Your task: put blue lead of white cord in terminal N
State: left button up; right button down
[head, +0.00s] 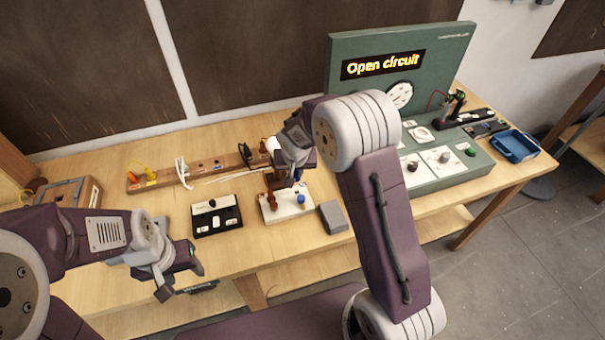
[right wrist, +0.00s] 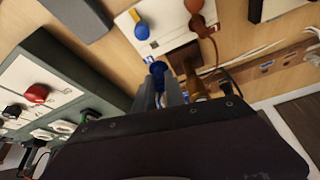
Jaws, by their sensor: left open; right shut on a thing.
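My right gripper (head: 292,184) is shut above the white terminal board (head: 270,214). In the right wrist view its grey fingers (right wrist: 160,92) close on a blue piece (right wrist: 157,69), apparently the blue lead; the grip is small and partly hidden. The board carries a blue post (head: 301,199), seen also in the right wrist view (right wrist: 142,32), and brown posts (right wrist: 200,26). I cannot read which is marked N. The blue piece appears near the board's edge, apart from the blue post. The white cord (head: 228,178) lies behind the board. My left gripper (head: 170,280) is open and empty at the front left.
A wooden strip (head: 200,171) with sockets lies at the back. A black-and-white switch box (head: 215,216) and a grey block (head: 333,217) flank the board. The green test panel (head: 440,175) reads "Open circuit". A blue tray (head: 515,146) sits at the right.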

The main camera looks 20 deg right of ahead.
aim_at(297, 181)
jog(key=shift+w+d+f, duration=0.1)
jog(key=shift+d+f, duration=0.2)
jog(key=shift+f, duration=0.1)
jog(key=shift+f+b, duration=0.3)
jog(key=shift+b, duration=0.15)
jog(key=shift+a+f+b, duration=0.2)
jog(key=shift+f+b, duration=0.35)
jog(key=shift+f, duration=0.15)
notch_tip(297, 181, down, 3)
jog(key=b, duration=0.3)
jog(key=shift+d+f, duration=0.1)
jog(key=shift+f, duration=0.3)
jog(key=shift+r, duration=0.1)
jog(key=shift+b, duration=0.3)
jog(key=shift+f+b, duration=0.55)
jog(key=shift+b, duration=0.05)
